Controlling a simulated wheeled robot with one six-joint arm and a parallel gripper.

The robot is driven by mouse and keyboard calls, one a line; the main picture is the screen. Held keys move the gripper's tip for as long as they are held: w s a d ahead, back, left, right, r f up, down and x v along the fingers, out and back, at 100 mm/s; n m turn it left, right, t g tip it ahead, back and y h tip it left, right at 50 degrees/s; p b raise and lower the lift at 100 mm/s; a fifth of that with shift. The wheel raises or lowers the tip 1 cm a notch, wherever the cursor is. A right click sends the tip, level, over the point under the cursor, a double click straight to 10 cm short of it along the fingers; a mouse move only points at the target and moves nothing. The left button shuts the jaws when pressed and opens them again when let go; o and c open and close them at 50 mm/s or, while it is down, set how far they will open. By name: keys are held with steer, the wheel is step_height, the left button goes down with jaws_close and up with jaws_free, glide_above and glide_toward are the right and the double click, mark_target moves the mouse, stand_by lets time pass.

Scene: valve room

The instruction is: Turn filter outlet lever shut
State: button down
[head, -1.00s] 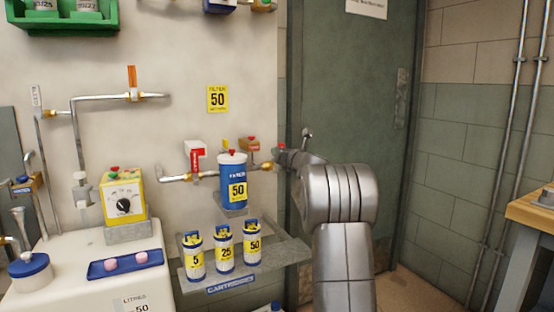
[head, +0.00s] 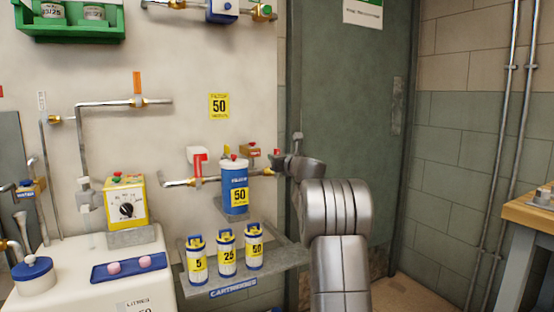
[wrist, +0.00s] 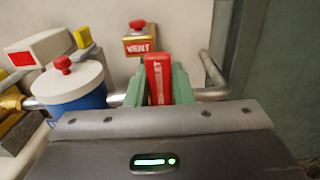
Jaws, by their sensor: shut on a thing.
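The red outlet lever (wrist: 158,78) stands upright in the wrist view, across the line of the pipe beside it. Part of its lettering is hidden. My gripper (wrist: 156,88) is shut on it, with a green finger on each side. In the head view my gripper (head: 281,160) is at the pipe right of the filter, and only a small red bit of the lever (head: 277,152) shows. The blue filter housing (head: 235,188) with its white lid and red knob stands left of the gripper; its lid (wrist: 68,85) also shows in the wrist view.
The VENT block (wrist: 138,42) with a red knob is on the wall behind the lever. A bent pipe (wrist: 213,72) is close on the right. A shelf with several cartridges (head: 227,254) is below the filter. A green door (head: 345,110) is to the right.

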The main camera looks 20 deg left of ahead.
steer(key=c, duration=1.3)
jaws_free()
steer(key=shift+a, duration=0.1)
steer(key=shift+o, duration=0.2)
steer(key=v, duration=1.4)
steer(key=shift+a, duration=0.15)
steer(key=x, duration=1.3)
steer(key=shift+w+a, duration=0.2)
steer(key=shift+w, duration=0.1)
steer(key=shift+d, duration=0.1)
